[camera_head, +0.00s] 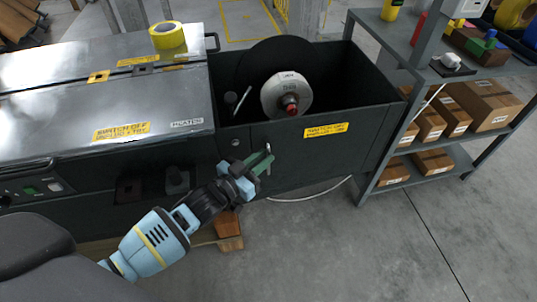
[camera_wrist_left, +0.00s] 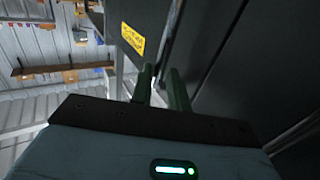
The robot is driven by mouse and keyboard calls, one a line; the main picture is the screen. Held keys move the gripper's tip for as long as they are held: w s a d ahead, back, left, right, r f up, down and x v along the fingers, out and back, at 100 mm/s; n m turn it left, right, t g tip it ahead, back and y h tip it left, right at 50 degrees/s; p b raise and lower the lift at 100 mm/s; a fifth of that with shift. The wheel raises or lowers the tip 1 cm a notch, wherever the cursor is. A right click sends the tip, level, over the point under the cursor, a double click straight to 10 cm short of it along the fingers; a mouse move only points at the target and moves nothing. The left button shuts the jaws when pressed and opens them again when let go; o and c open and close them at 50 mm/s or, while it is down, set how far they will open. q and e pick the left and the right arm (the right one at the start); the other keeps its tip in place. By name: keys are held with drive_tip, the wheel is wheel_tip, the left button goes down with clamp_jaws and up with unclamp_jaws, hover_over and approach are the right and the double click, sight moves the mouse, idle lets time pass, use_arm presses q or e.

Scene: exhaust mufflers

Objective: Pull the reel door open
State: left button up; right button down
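The reel door (camera_head: 300,150) is the dark front panel below the reel compartment, with a yellow label (camera_head: 326,130); it looks closed in the head view. A small pale handle (camera_head: 268,147) shows at its left part. My left gripper (camera_head: 263,161) is at the handle, its green fingers apart. In the left wrist view the fingers (camera_wrist_left: 161,85) have a gap between them, and the door's yellow label (camera_wrist_left: 132,40) lies to the left. A thin light strip runs down to the fingertips; whether they touch the handle is unclear. My right gripper does not show.
A reel with a white hub (camera_head: 287,95) sits in the open-topped compartment. The grey machine top (camera_head: 100,85) with yellow tape (camera_head: 167,35) is to the left. A grey shelf (camera_head: 440,165) with boxes stands close to the right. The floor (camera_head: 350,250) in front is clear.

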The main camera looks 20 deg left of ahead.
use_arm(q)
drive_tip(key=shift+x, duration=1.3)
clamp_jaws()
